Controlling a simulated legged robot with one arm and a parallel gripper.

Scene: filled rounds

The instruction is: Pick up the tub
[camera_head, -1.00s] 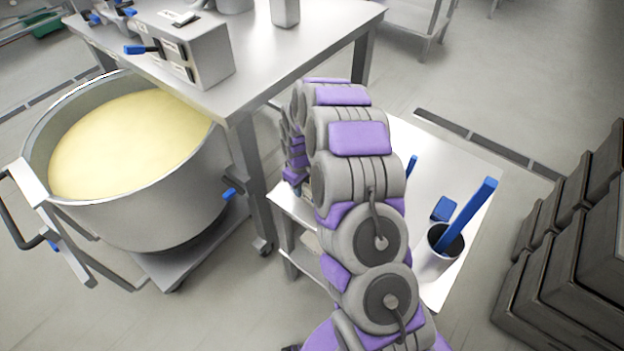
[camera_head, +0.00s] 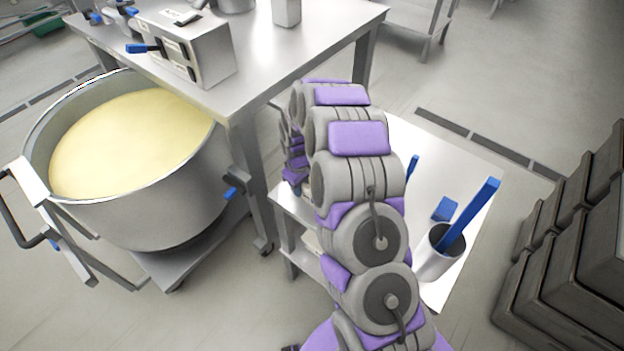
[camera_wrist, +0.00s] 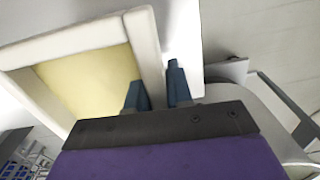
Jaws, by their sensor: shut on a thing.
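The tub (camera_wrist: 147,42) shows in the wrist view as a white, square-cornered container with pale yellow contents (camera_wrist: 90,80). My gripper (camera_wrist: 157,80) has its two dark fingers on either side of the tub's near right wall, one inside and one outside, and is shut on that wall. The tub appears tilted in this view, and its far left part is cut off by the frame edge. In the head view my own arm hides the gripper and the tub; I cannot tell there whether the tub touches the small table (camera_head: 440,160).
A grey cup (camera_head: 434,262) with a blue-handled tool (camera_head: 470,215) stands on the small table, beside a blue item (camera_head: 445,208). A large vat (camera_head: 150,215) of yellow mass and a steel table (camera_head: 270,55) stand left. Stacked dark crates (camera_head: 575,250) stand right.

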